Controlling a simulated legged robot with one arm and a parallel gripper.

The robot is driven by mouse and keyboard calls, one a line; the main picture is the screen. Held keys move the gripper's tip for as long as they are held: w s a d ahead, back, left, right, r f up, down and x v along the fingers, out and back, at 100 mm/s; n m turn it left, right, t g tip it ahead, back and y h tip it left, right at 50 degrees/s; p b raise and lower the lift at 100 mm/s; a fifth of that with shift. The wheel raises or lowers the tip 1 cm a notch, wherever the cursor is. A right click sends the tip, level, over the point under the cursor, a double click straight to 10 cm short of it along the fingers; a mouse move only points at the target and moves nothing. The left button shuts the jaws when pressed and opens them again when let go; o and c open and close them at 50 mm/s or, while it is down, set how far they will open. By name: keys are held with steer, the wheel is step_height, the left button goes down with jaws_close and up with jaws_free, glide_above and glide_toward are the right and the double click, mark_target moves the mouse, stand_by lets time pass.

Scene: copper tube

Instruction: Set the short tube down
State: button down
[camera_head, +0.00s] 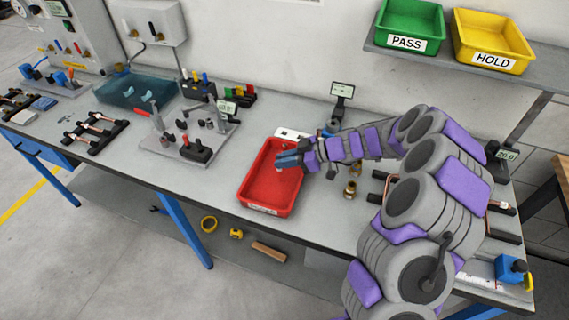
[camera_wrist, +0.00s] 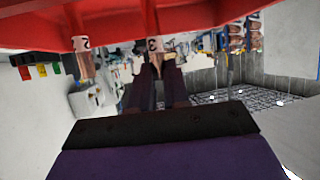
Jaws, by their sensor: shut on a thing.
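My gripper (camera_head: 287,160) reaches in from the right over the red tray (camera_head: 262,208). In the wrist view, my two dark fingers (camera_wrist: 158,82) are shut on a short copper tube (camera_wrist: 156,60) with a white numbered tag at its end. The red tray's wall (camera_wrist: 200,14) spans the top of that view, close to the tube. In the head view the tube is mostly hidden by the fingers. I cannot tell whether it touches the tray. A second tagged copper piece (camera_wrist: 84,62) shows left of the fingers in the wrist view.
A fixture plate (camera_head: 190,140) with clamps stands left of the tray. Brass fittings (camera_head: 350,189) stand to its right, under my arm. A small display on a stand (camera_head: 342,90) is behind. Green PASS (camera_head: 410,22) and yellow HOLD (camera_head: 492,38) bins sit on the shelf.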

steer(key=shift+a+f, duration=0.15)
steer(key=shift+f, duration=0.5)
steer(key=shift+a+f, duration=0.15)
steer(key=shift+a, duration=0.6)
steer(key=c, duration=1.5)
jaws_free()
steer(key=shift+d, duration=0.15)
steer(key=o, duration=0.4)
steer(key=shift+d, duration=0.55)
steer(key=shift+a, duration=0.35)
steer(key=p+v, duration=0.1)
steer(key=v, duration=1.1)
steer(key=shift+p, duration=0.3)
steer(key=shift+a+r, duration=0.2)
